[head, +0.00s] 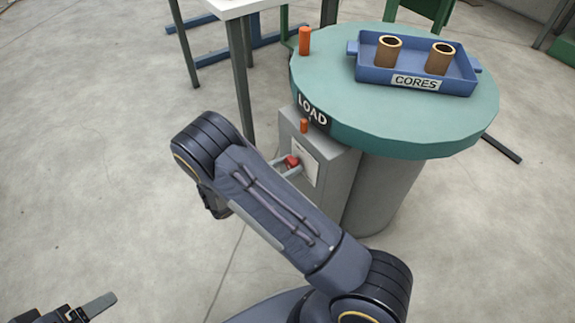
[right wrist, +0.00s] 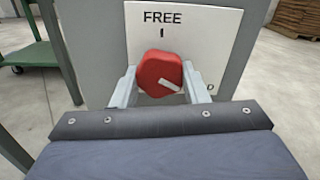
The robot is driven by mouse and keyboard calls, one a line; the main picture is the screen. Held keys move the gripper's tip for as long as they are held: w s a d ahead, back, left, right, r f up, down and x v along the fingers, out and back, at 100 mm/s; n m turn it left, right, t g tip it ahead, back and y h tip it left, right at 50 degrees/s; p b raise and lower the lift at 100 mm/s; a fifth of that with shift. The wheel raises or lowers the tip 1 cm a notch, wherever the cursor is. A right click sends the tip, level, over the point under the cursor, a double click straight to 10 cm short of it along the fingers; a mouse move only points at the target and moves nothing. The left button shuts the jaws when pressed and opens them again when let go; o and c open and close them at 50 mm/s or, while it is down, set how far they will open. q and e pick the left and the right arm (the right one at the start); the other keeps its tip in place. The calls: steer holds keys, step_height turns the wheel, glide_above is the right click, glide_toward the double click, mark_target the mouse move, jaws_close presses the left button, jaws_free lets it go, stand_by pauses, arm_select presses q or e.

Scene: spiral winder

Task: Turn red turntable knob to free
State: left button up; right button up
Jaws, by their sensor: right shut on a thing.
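The red knob (right wrist: 161,73) is on a white plate (right wrist: 185,28) on a grey box. The plate reads FREE at the top with a tick mark below it; a letter D shows at the lower right. The knob's white pointer mark points to the lower right, away from FREE. My right gripper (right wrist: 160,88) is shut on the knob, one finger on each side. In the head view the knob (head: 291,161) shows small between the fingertips. My left gripper (head: 85,311) is partly in view at the lower left; its opening is unclear.
A white table (head: 232,8) stands behind. The floor at left is clear.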

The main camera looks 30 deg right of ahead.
steer(key=shift+r+n+p, duration=0.2)
steer(key=shift+n+p, duration=0.65)
steer(key=shift+n, duration=0.05)
steer(key=n+p, duration=0.2)
steer(key=shift+n, duration=0.3)
steer(key=n+p, duration=0.2)
steer(key=n, duration=0.3)
steer(key=shift+s, duration=0.1)
steer(key=n+p, duration=0.1)
steer(key=n, duration=0.3)
steer(key=n+p, duration=0.1)
steer(key=n, duration=0.2)
steer(key=shift+n, duration=0.3)
steer(key=n+p, duration=0.1)
steer(key=n, duration=0.5)
steer(key=shift+n, duration=0.3)
steer(key=o, duration=1)
steer(key=shift+c, duration=0.2)
